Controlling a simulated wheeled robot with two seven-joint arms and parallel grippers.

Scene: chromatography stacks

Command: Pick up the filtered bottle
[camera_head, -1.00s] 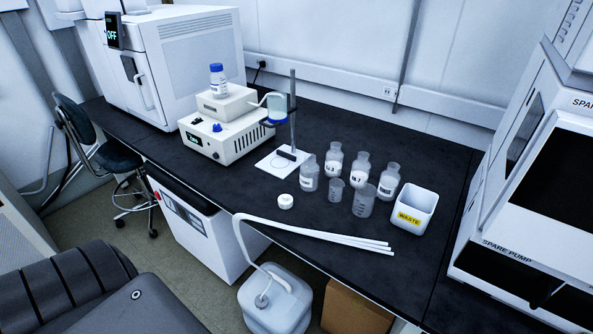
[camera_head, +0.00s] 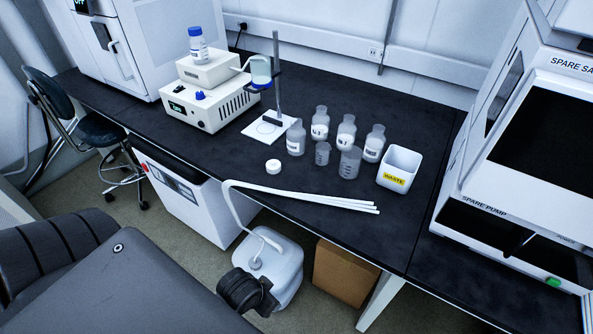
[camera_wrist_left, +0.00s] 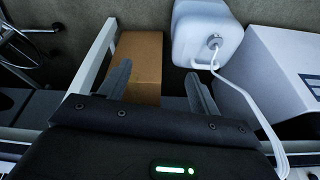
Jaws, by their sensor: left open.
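A clear bottle with a blue cap and a label (camera_head: 197,45) stands upright on a white box on top of the white bench unit at the back left. Several clear labelled bottles (camera_head: 346,132) stand uncapped in a group on the black bench; their labels are too small to read surely, so I cannot tell which bottle is the filtered one. My left gripper (camera_wrist_left: 160,90) is open and empty in the left wrist view, with the floor, a cardboard box and a jug beyond its fingers. My right gripper is not in view.
A stand with a blue-rimmed cup (camera_head: 261,72), two beakers (camera_head: 349,163), a white cap (camera_head: 273,166), a waste bin (camera_head: 399,168) and white tubes (camera_head: 310,200) are on the bench. A jug (camera_head: 280,265) and cardboard box (camera_head: 345,273) stand on the floor.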

